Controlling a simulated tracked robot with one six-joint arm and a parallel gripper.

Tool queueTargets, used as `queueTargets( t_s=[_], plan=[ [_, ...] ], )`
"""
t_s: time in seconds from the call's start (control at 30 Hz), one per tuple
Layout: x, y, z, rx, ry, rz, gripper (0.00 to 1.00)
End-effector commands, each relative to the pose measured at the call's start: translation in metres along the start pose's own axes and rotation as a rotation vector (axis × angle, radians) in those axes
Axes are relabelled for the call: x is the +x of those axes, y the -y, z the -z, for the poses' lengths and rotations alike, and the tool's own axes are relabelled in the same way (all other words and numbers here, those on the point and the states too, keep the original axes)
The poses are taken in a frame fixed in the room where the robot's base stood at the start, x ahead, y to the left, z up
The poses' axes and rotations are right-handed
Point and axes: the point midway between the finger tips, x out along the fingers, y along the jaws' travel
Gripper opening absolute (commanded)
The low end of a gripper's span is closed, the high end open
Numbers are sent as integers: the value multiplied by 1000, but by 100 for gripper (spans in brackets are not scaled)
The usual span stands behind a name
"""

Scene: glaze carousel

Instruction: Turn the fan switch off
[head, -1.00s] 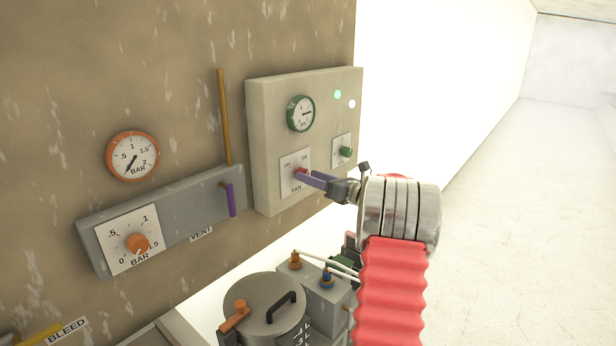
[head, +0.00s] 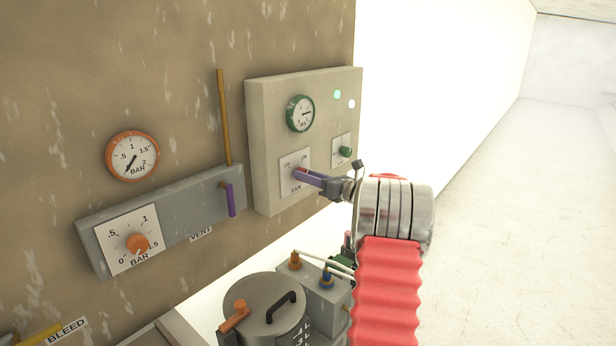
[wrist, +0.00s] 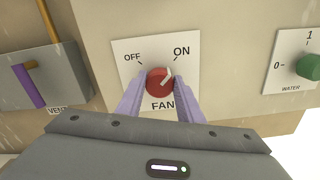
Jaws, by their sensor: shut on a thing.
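The fan switch is a red knob (wrist: 157,83) on a white plate (wrist: 128,48) marked OFF at upper left and ON at upper right. In the wrist view its white pointer line aims up and right, toward ON. My gripper (wrist: 158,90) has its two purple fingers on either side of the knob, shut on it. In the head view my gripper (head: 298,173) reaches in from the right and its fingers cover much of the knob.
A green water knob (wrist: 309,67) sits right of the fan plate, and a green gauge (head: 300,114) above it. A grey vent panel (head: 190,215) with a purple lever (head: 231,200) is at left. A lidded pot (head: 264,310) and blue and orange fittings stand below.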

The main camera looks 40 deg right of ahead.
Motion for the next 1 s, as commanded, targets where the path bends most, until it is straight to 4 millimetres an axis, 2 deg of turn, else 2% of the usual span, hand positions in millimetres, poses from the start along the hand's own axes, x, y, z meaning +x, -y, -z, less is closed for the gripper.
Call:
queueTargets(
  t_s=[0.1,0.57,1.0],
  plan=[
    [-1,5,-1,0,0,2,11],
    [0,1,0,-81,1,3,11],
    [0,-1,0,-412,0,3,11]
  ],
)
